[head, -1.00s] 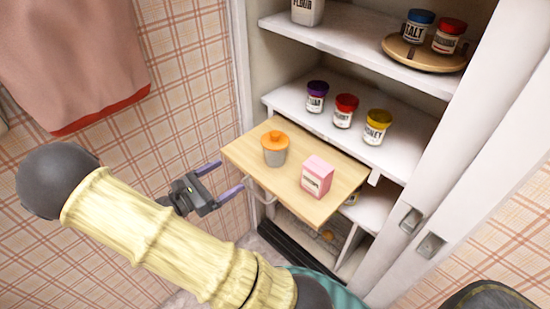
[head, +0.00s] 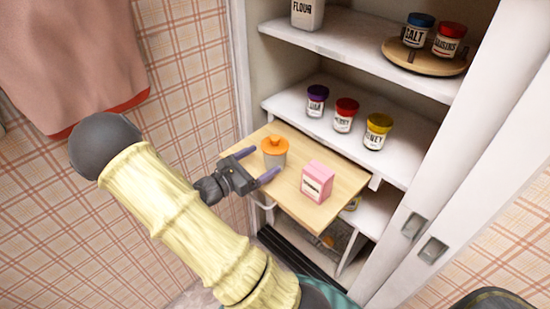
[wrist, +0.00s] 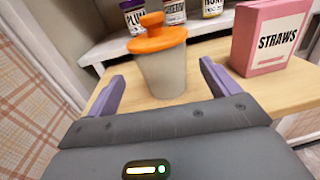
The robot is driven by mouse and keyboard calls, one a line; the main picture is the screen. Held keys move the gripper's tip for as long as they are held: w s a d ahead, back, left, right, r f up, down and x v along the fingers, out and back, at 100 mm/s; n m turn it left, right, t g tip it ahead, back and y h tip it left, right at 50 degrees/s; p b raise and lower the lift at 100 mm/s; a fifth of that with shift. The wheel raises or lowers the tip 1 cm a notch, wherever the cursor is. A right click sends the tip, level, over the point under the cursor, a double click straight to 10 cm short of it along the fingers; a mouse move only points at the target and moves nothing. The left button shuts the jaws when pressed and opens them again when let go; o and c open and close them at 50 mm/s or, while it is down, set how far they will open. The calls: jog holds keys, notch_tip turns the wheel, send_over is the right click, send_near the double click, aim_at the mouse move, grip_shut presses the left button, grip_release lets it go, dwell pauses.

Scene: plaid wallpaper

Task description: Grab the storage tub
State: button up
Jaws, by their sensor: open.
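The storage tub (head: 275,155) is a pale grey tub with an orange knobbed lid, standing upright on a pulled-out wooden board (head: 330,205). It also shows in the wrist view (wrist: 162,72), centred just beyond my fingertips. My gripper (head: 257,166) is open and empty, at the left edge of the board, with its purple fingers pointing at the tub. In the wrist view the fingers (wrist: 160,82) are spread to the left and right of the tub's lower part. I cannot tell whether the tips reach past its near side.
A pink straws box (head: 317,183) stands on the board right of the tub; it is close to the right finger's side in the wrist view. Several jars (head: 344,115) line the shelf behind. A flour canister (head: 307,13) and a round tray (head: 455,64) with jars sit higher.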

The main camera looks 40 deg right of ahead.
aim_at(275, 154)
jog(key=shift+d, duration=0.15)
jog(key=shift+s+d+b, duration=0.2)
jog(key=shift+d+b, duration=0.1)
jog(key=shift+d, duration=2.35)
jog(key=c, duration=1.1)
